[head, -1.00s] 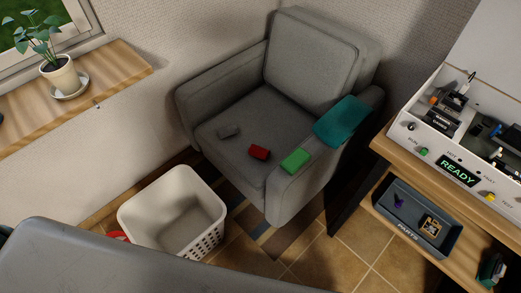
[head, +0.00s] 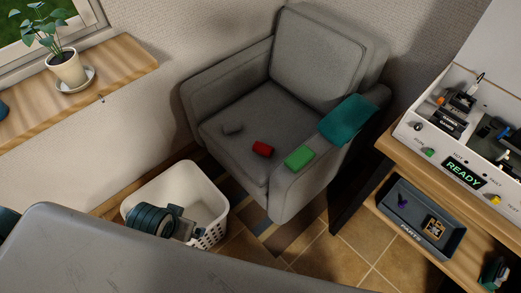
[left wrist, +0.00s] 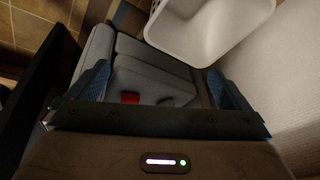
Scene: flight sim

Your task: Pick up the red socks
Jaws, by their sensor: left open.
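The red socks (head: 263,149) are a small red bundle on the front right of the grey armchair's seat (head: 240,110), beside the right armrest. They also show as a red patch in the left wrist view (left wrist: 130,98), between my open fingers and beyond them. My left gripper (head: 188,230) is over the white basket in the head view, left of and nearer than the chair, apart from the socks. Its two blue fingers stand wide apart in the left wrist view (left wrist: 160,82), with nothing held. My right gripper is not in view.
A green bundle (head: 299,157) and teal cloth (head: 347,120) lie on the right armrest. The white basket (head: 215,205) stands before the chair. A workbench (head: 390,150) is at right, a plant shelf (head: 110,75) at left.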

